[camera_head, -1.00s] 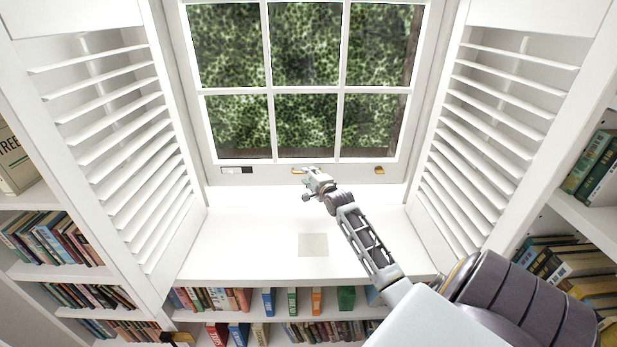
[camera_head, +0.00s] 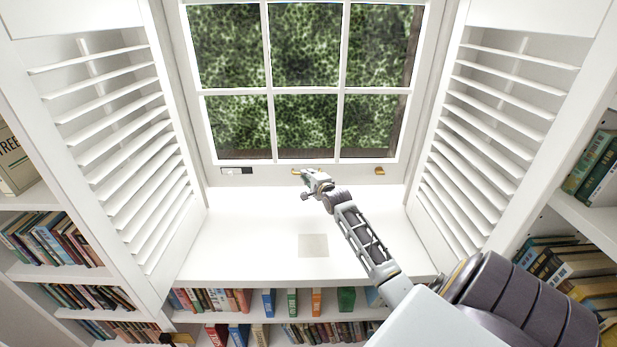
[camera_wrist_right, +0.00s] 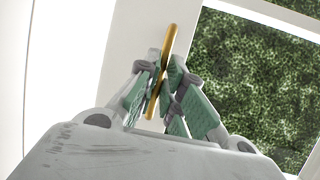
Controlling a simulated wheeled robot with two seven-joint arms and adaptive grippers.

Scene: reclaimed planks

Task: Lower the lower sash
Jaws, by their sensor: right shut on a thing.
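The lower sash (camera_head: 340,174) is a white frame with several panes, and green foliage shows through the glass. A bright strip lies below its bottom rail, above the white sill (camera_head: 250,235). Two brass handles sit on the rail: the left handle (camera_head: 296,171) and the right handle (camera_head: 380,171). My right gripper (camera_head: 307,174) is at the left handle. In the right wrist view its green-padded fingers (camera_wrist_right: 164,92) are shut on the brass handle (camera_wrist_right: 169,45), which passes between them. My left gripper is not in view.
White louvred shutters stand folded out at the left (camera_head: 125,150) and right (camera_head: 490,140). Bookshelves flank the window and run below the sill. A pale square patch (camera_head: 313,245) lies on the otherwise clear sill. A small dark and white piece (camera_head: 237,171) is on the rail's left.

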